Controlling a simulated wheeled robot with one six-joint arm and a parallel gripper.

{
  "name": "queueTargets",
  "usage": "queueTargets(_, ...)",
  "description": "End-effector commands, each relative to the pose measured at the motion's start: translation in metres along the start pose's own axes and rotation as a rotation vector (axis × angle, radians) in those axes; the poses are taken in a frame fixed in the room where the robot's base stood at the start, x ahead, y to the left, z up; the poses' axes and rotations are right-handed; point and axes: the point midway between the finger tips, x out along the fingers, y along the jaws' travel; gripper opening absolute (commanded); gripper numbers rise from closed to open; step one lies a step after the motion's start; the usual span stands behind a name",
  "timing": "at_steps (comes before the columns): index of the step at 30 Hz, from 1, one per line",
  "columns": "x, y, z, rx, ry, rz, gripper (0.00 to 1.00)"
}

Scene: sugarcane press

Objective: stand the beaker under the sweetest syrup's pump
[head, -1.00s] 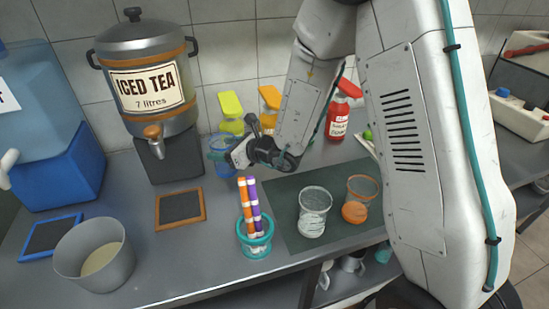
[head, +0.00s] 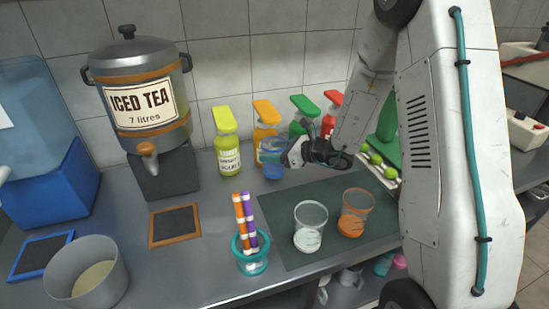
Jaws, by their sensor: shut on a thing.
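My gripper (head: 288,155) is shut on a blue-tinted clear beaker (head: 273,166), gripping it from the right. The beaker is upright, close in front of the orange-topped syrup bottle (head: 263,116), and hides part of it. I cannot tell whether its base touches the counter. A yellow-topped bottle (head: 228,155) stands to the left. A green-topped bottle (head: 302,108) and a red-topped bottle (head: 330,104) stand to the right, partly behind my gripper and arm. The yellow bottle's label is too small to read surely; the other labels are hidden.
A dark mat (head: 285,222) holds a clear beaker (head: 310,228) and an orange-rimmed beaker (head: 355,212). A teal holder (head: 250,258) with orange and purple sticks stands left of them. An iced tea urn (head: 140,95), a framed slate (head: 175,224) and a grey pot (head: 88,275) are further left.

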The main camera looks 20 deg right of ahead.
Motion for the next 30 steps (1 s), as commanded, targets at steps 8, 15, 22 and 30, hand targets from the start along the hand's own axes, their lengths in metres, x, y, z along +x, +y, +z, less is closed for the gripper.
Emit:
queueTargets(8,0.008,0.0,-0.024,-0.001,-0.001,-0.001,0.41)
queueTargets(15,0.008,0.0,-0.026,0.0,0.0,0.0,0.41)
queueTargets(22,0.008,0.0,-0.026,0.0,0.0,-0.001,0.73)
queueTargets(30,-0.003,-0.001,-0.024,0.001,0.0,-0.005,0.73)
